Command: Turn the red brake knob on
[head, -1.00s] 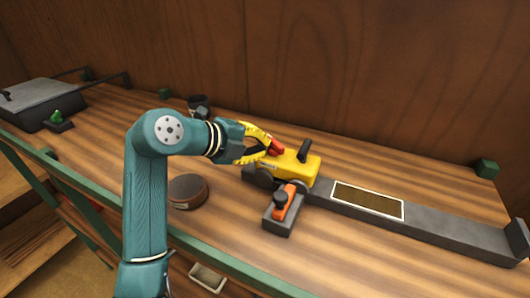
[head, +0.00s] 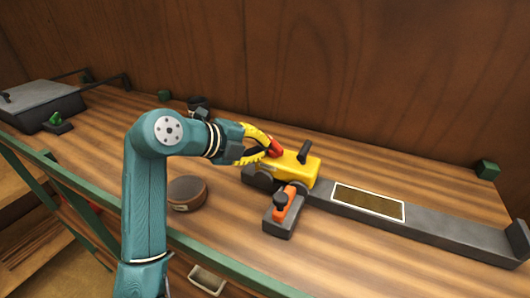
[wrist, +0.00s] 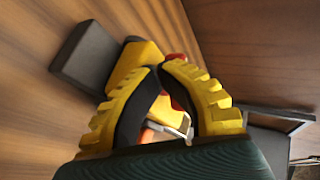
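The red brake knob (head: 275,148) is at the left end of the yellow mower body (head: 299,170), which sits on the bench. In the wrist view, red parts (wrist: 176,57) show just beyond and between my fingers, partly hidden by them. My gripper (head: 266,150) is at the knob, with its yellow fingers reaching it from the left. In the wrist view my gripper (wrist: 163,67) has its fingertips close together with a narrow gap. I cannot tell whether they press on the knob.
A dark block with an orange part (head: 286,206) stands in front of the mower. A long grey ramp (head: 440,230) extends right. A round brown tin (head: 187,193) lies below my wrist. A grey case (head: 42,100) is at the far left, and a wooden wall (head: 380,80) stands behind.

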